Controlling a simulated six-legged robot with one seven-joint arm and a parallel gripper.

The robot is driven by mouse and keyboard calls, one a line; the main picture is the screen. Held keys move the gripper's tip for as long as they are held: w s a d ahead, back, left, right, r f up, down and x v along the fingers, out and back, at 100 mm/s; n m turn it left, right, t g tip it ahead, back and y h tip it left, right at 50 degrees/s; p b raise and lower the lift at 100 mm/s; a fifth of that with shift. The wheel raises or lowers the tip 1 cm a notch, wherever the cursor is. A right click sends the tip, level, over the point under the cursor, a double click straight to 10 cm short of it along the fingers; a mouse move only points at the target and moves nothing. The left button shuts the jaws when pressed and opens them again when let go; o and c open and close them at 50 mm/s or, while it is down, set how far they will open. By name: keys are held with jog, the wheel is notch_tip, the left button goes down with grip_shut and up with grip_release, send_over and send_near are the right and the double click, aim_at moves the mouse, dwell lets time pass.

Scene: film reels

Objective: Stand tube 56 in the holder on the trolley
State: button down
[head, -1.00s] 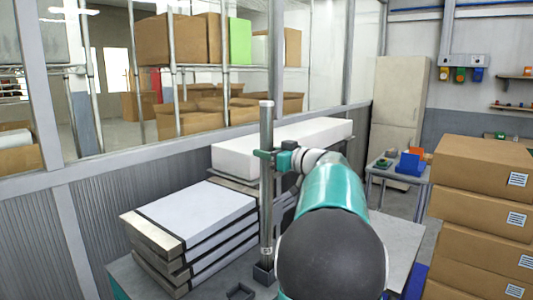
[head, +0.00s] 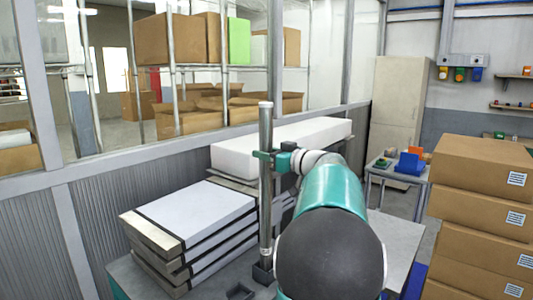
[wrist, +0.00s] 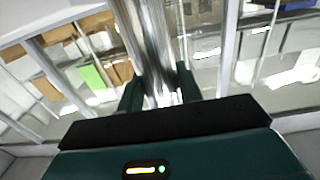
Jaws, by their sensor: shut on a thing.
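A long grey metal tube (head: 265,195) with a pale top end stands upright in the head view. My gripper (head: 266,157) is shut on it in its upper half. The wrist view shows the tube (wrist: 150,45) between the two dark green fingers (wrist: 160,92). The tube's lower end meets a small dark square holder (head: 263,273) on the grey trolley top (head: 125,271). I cannot tell how deep the end sits in it. No number is readable on the tube.
Stacked flat cases (head: 190,225) lie left of the tube. A long white box (head: 300,133) lies behind it by the window wall. Brown cartons (head: 480,190) are piled at the right. A small table (head: 385,170) with coloured items stands behind.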

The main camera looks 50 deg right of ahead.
jog(key=shift+f, duration=0.4)
jog(key=c, duration=1.2)
grip_release()
jog(key=shift+c, duration=0.2)
jog(key=shift+f, duration=0.1)
jog(key=shift+s, duration=0.1)
jog(key=s, duration=1)
jog(key=shift+s+d, duration=0.4)
